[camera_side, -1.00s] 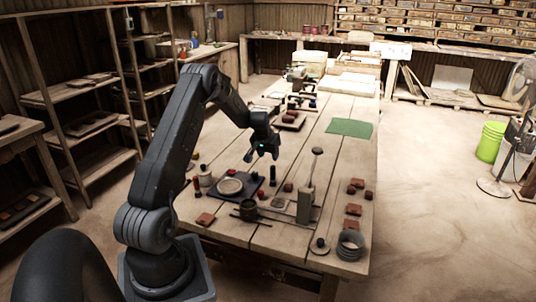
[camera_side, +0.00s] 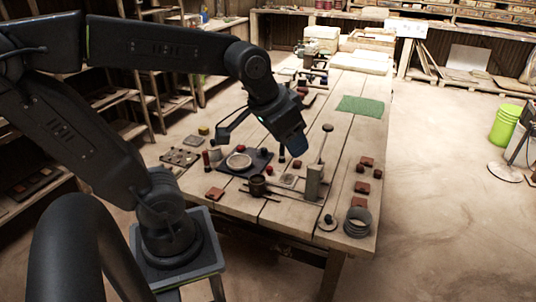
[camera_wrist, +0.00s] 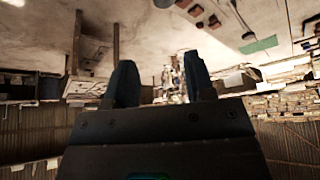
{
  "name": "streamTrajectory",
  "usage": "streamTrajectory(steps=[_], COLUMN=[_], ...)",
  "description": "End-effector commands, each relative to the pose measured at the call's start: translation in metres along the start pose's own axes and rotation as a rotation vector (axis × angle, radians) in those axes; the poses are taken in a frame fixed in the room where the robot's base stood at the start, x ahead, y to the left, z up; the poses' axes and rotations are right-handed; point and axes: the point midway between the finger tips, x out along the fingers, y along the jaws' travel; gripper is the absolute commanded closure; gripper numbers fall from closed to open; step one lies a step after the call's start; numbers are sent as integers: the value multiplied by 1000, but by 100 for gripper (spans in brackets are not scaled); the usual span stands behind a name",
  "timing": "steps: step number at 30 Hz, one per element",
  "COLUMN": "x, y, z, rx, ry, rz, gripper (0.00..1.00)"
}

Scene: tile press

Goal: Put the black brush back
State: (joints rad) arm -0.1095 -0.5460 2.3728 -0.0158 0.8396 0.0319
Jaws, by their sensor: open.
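My gripper (camera_side: 292,140) is above the worktable, to the right of the dark tray, pointing down and to the right. In the wrist view its two fingers (camera_wrist: 161,85) stand apart with nothing between them. A small dark upright piece (camera_side: 282,155) stands on the table just below and left of the gripper. It may be the black brush, but it is too small to tell. Beside it is the dark tray (camera_side: 225,168) with a round pale disc (camera_side: 239,161).
Several reddish tiles (camera_side: 362,187) lie at the right. A green mat (camera_side: 360,105) lies farther back, with bare planks around it. A perforated rack (camera_side: 180,157) is at the left edge.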

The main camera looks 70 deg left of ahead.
Motion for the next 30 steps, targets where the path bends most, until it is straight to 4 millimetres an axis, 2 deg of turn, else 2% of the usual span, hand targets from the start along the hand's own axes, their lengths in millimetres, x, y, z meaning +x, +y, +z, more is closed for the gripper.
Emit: streamTrajectory(steps=[1,3,8,30], x=[-8,-12,-17,-17], y=[9,15,21,21], z=[16,34,53,54], rx=[27,50,75,76], ry=[11,14,16,16], rz=[14,25,39,39], gripper=[51,51,51,51])
